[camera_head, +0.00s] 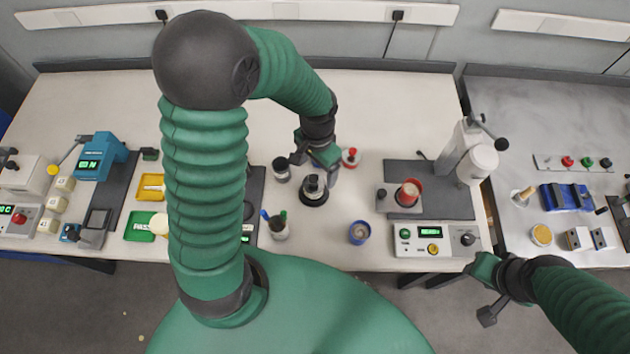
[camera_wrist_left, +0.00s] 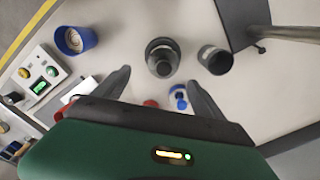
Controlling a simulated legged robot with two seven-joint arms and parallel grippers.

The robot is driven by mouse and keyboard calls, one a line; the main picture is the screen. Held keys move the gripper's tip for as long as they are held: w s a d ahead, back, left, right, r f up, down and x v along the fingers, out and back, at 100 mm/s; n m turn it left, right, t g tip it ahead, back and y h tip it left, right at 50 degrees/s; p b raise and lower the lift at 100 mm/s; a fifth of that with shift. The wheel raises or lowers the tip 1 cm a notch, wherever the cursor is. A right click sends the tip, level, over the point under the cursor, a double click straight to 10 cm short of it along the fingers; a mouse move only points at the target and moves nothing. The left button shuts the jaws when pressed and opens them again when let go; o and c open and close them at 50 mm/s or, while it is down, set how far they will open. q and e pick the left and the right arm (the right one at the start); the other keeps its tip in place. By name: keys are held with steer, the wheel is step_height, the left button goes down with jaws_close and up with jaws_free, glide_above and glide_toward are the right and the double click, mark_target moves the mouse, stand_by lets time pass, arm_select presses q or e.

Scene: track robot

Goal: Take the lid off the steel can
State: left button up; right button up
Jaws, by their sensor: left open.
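My left gripper (camera_head: 316,167) hangs over the middle of the bench, open and empty. In the left wrist view its two fingers (camera_wrist_left: 160,84) stand apart. A dark grey round vessel with a knob-like top on a wider black base (camera_head: 314,188) stands close by it; it also shows in the left wrist view (camera_wrist_left: 162,58), just beyond the gap between the fingers. A smaller grey can with a dark top (camera_head: 281,168) stands to its left, and in the wrist view (camera_wrist_left: 215,60) to its right. I cannot tell which is the steel can. My right gripper (camera_head: 485,291) looks open and empty in front of the bench.
A pen cup (camera_head: 279,230), a blue cup (camera_head: 360,232) and a red-topped item (camera_head: 350,157) stand around the vessel. The bench behind is clear.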

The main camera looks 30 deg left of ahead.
mark_target(314, 178)
arm_select(q)
steer(key=f, duration=0.3)
steer(key=a+f, duration=0.1)
steer(key=f, duration=0.1)
steer(key=shift+s, duration=0.4)
steer(key=shift+d+f, duration=0.1)
steer(key=shift+f, duration=0.1)
steer(key=shift+w+d, duration=0.15)
steer(key=shift+d, duration=0.1)
steer(key=shift+c, duration=1)
steer(key=shift+a, duration=0.35)
steer(key=c, duration=1)
steer(key=shift+c, duration=1)
steer(key=shift+d, duration=0.15)
